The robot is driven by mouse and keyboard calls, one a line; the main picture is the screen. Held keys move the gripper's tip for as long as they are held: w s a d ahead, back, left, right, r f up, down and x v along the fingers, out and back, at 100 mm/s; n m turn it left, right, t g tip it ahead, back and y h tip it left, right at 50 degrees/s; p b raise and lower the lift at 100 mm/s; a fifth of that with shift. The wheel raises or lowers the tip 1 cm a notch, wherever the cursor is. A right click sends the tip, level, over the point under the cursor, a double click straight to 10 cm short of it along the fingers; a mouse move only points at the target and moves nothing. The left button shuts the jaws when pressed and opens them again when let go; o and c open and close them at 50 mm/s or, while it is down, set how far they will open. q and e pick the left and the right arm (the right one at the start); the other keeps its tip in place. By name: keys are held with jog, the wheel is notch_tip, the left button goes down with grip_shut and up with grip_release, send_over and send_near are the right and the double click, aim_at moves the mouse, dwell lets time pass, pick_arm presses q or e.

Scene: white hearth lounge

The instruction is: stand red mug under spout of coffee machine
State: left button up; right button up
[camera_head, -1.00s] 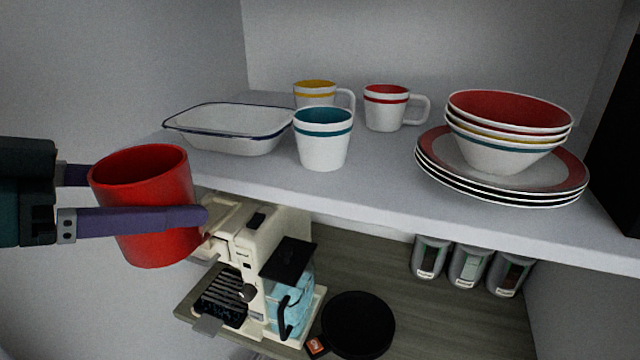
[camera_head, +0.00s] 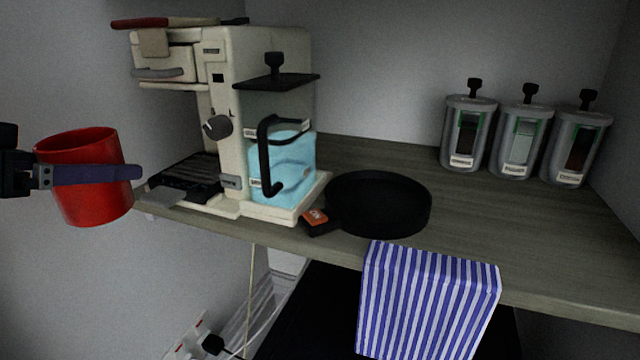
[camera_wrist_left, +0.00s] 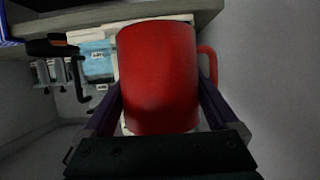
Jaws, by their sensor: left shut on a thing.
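The red mug (camera_head: 84,196) is upright at the left of the head view, and my left gripper (camera_head: 130,172) is shut on it. The mug also fills the middle of the left wrist view (camera_wrist_left: 158,80), with its handle on the right. The cream coffee machine (camera_head: 230,130) stands on the wooden shelf, to the right of the mug. Its spout area (camera_head: 165,65) is at the upper left, above a dark slatted drip tray (camera_head: 190,178). The mug is held left of the drip tray, in front of the shelf's left end. My right gripper is not seen.
A black pan (camera_head: 380,203) and a small black-and-orange item (camera_head: 318,221) lie right of the machine. Several grey canisters (camera_head: 468,132) stand at the back right. A striped cloth (camera_head: 428,300) hangs over the shelf edge. Cables and sockets are below.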

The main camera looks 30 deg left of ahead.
pick_arm(q)
jog(key=shift+w+f, duration=0.15)
jog(key=shift+f, duration=0.15)
jog(key=w+b, duration=0.1)
jog(key=w, duration=0.4)
jog(key=w+a+b, duration=0.1)
jog(key=w, duration=0.3)
jog(key=w+b, duration=0.1)
jog(key=w, duration=0.4)
jog(key=shift+w+a, duration=0.35)
jog(key=shift+a, duration=0.05)
jog(key=w+b, duration=0.1)
jog(key=w, duration=0.2)
jog(key=shift+a+r, duration=0.1)
jog(key=shift+a, duration=0.05)
jog(key=shift+f+b, duration=0.3)
jog(key=shift+f, duration=0.35)
jog(key=shift+s+f, duration=0.1)
jog(key=shift+f, duration=0.05)
jog(key=shift+f, duration=0.1)
jog(key=o, duration=1.5)
